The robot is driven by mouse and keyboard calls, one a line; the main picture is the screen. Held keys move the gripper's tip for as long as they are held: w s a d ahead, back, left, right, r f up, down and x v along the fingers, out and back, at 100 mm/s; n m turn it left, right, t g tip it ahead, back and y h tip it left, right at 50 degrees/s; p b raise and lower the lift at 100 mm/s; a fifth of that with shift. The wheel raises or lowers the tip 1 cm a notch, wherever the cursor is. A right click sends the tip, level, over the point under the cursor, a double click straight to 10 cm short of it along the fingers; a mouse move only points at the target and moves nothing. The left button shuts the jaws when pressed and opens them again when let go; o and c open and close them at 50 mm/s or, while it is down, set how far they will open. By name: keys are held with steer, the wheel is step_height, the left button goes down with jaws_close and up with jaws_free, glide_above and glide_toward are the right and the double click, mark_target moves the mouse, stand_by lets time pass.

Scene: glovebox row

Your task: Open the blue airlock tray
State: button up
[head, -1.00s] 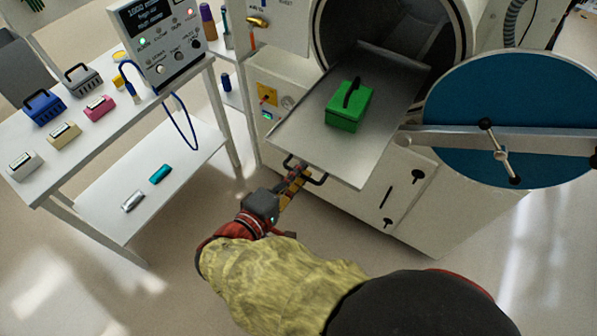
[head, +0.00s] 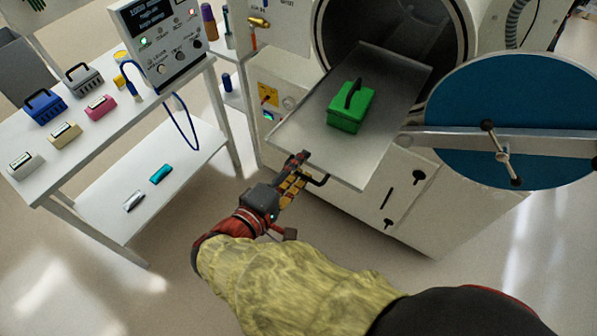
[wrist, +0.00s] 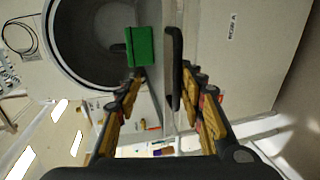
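The grey metal tray (head: 303,122) is slid out of the round airlock chamber (head: 375,35), with a green handled box (head: 350,106) on it. The airlock's round blue door (head: 520,105) stands swung open to the right. The tray's dark front handle (head: 318,181) is partly hidden by my gripper (head: 299,172) in the head view. In the wrist view, my gripper (wrist: 168,100) has its fingers spread apart, with the dark handle (wrist: 174,68) showing between them, nearer the right finger. Whether a finger touches the handle is unclear.
A white bench (head: 130,110) at left holds several small handled boxes and a control unit (head: 160,40) with a hanging blue cable. Its lower shelf holds a teal cylinder (head: 161,174) and a pale one.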

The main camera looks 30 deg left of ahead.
steer(key=o, duration=1.5)
steer(key=r, duration=0.7)
steer(key=shift+w+a+r, duration=0.2)
steer(key=shift+w+a, duration=0.05)
steer(key=shift+a, duration=0.05)
steer(key=shift+s+d+r, duration=0.2)
steer(key=shift+s+r, duration=0.3)
steer(key=c, duration=0.4)
steer(key=shift+d, duration=0.15)
steer(key=c, duration=0.9)
steer(key=shift+w+f, duration=0.15)
steer(key=shift+f, duration=0.05)
steer(key=shift+c, duration=1)
steer(key=shift+f, duration=0.1)
